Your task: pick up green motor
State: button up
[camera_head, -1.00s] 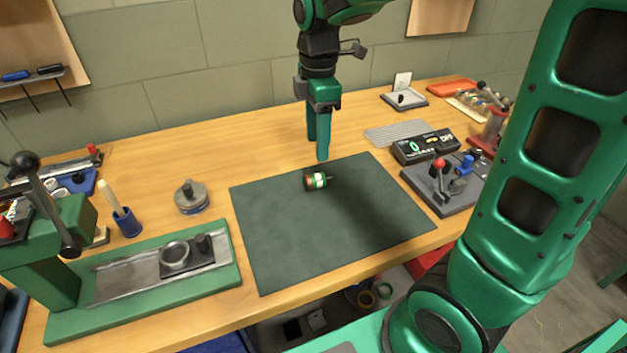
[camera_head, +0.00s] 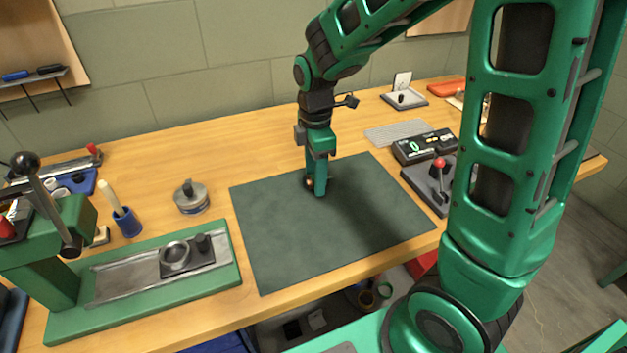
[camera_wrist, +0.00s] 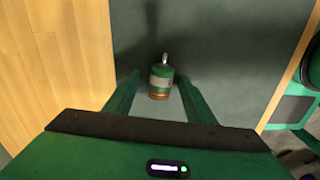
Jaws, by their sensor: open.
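The green motor (camera_wrist: 161,80) is a small cylinder with a pale band, a copper-coloured end and a thin shaft at the other end. It lies on the dark mat (camera_head: 270,235). In the wrist view it sits between the two fingers of my gripper (camera_wrist: 159,88), with gaps to both sides. In the head view my gripper (camera_head: 315,188) reaches down to the mat, and its fingers hide most of the motor; only a small bit shows beside them. My gripper is open.
A green fixture with a metal rail (camera_head: 125,275) stands at the left front. A round metal weight (camera_head: 191,197) and a blue cup (camera_head: 126,222) stand left of the mat. A black box with a display (camera_head: 420,146) and a red-knobbed lever (camera_head: 438,175) are at right. The rest of the mat is clear.

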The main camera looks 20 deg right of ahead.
aim_at(312, 177)
jog(key=shift+c, duration=0.4)
grip_shut()
jog(key=shift+r, duration=0.4)
jog(key=r, duration=0.3)
jog(key=shift+s+a+r, duration=0.2)
jog(key=shift+a+r, duration=0.2)
jog(key=s+a+r, duration=0.5)
jog(key=a+r, duration=0.1)
jog(key=a, duration=0.3)
jog(key=shift+s+r, duration=0.15)
jog(key=shift+s, duration=0.15)
jog(key=shift+a, duration=0.1)
